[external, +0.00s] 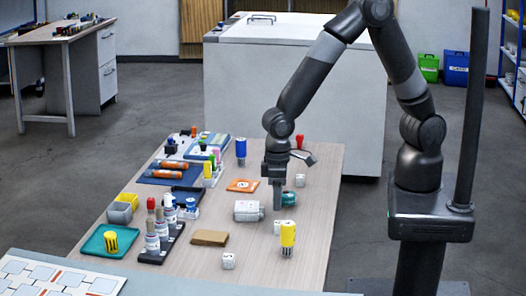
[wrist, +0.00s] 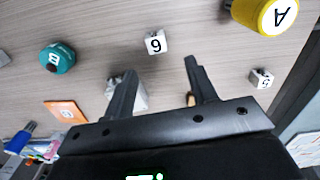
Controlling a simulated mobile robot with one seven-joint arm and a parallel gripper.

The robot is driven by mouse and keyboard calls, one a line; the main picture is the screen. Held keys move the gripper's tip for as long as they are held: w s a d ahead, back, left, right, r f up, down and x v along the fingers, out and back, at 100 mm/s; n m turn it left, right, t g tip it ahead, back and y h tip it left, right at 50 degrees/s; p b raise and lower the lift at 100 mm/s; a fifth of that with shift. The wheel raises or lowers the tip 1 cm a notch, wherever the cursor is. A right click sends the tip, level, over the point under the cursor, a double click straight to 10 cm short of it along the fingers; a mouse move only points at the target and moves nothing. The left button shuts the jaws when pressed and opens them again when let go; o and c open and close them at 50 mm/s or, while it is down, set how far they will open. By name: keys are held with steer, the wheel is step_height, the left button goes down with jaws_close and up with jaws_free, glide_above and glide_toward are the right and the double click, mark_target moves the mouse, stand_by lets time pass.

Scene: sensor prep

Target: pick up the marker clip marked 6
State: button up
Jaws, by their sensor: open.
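The marker clip marked 6 is a small white cube (wrist: 155,43) with a black 6, lying on the wooden table beyond my fingertips in the wrist view. In the external view it appears to be the white cube (external: 276,228) beside the yellow-topped piece. My gripper (wrist: 158,72) is open, with nothing held between its fingers; the cube is apart from both. In the external view my gripper (external: 278,206) points down above the table, a little behind this cube. No part of the cube is hidden in the wrist view.
A yellow piece marked A (wrist: 264,14), a teal piece marked B (wrist: 57,58) and a cube marked 5 (wrist: 261,78) stand around it. Another white cube (external: 300,180) sits behind.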

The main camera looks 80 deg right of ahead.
mark_target(279, 222)
steer(key=f, duration=0.7)
steer(key=shift+s+d+f, duration=0.2)
steer(key=shift+s+d, duration=0.05)
steer(key=c, duration=1.1)
